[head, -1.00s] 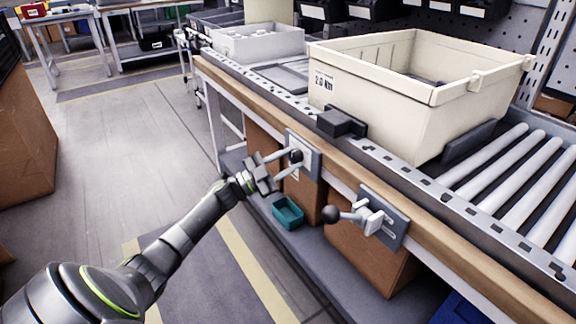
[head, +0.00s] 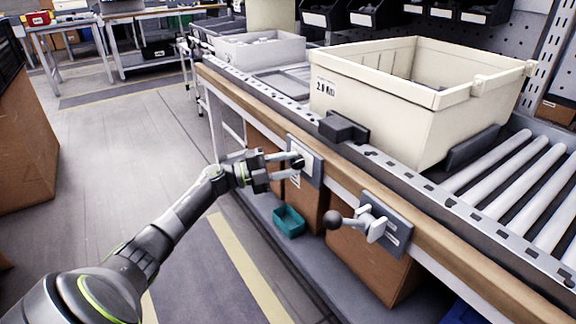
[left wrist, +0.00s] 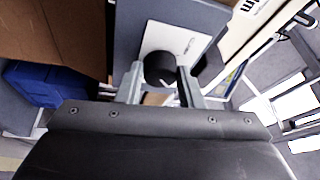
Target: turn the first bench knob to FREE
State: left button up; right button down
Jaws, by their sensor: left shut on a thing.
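The first bench knob (head: 298,164) has a dark round end. It sits in front of a grey plate with a white label (head: 308,153) on the bench's front rail. My left gripper (head: 293,168) is shut on this knob, with its fingers either side of the dark end. In the left wrist view the dark knob (left wrist: 160,68) shows between the two fingers, in front of the white label; its writing is too small or covered to read. A second knob (head: 333,219) with a dark ball and light lever stands on another grey plate to the right. My right gripper is out of view.
A cream bin (head: 375,105) stands on the bench beside the rollers (head: 510,180). A small dark block (head: 343,127) sits on the rail above the first plate. A teal tray (head: 289,222) and cardboard boxes (head: 360,250) are on the lower shelf. The floor at left is open.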

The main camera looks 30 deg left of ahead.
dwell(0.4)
pick_arm(q)
jog(key=o, duration=1)
jog(key=shift+c, duration=0.2)
jog(key=p+v, duration=0.1)
jog(key=v, duration=1.6)
jog(key=shift+s, duration=0.2)
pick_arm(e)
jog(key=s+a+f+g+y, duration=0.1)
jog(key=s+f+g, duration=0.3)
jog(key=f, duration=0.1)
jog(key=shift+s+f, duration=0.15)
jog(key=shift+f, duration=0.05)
pick_arm(q)
jog(key=shift+a, duration=0.1)
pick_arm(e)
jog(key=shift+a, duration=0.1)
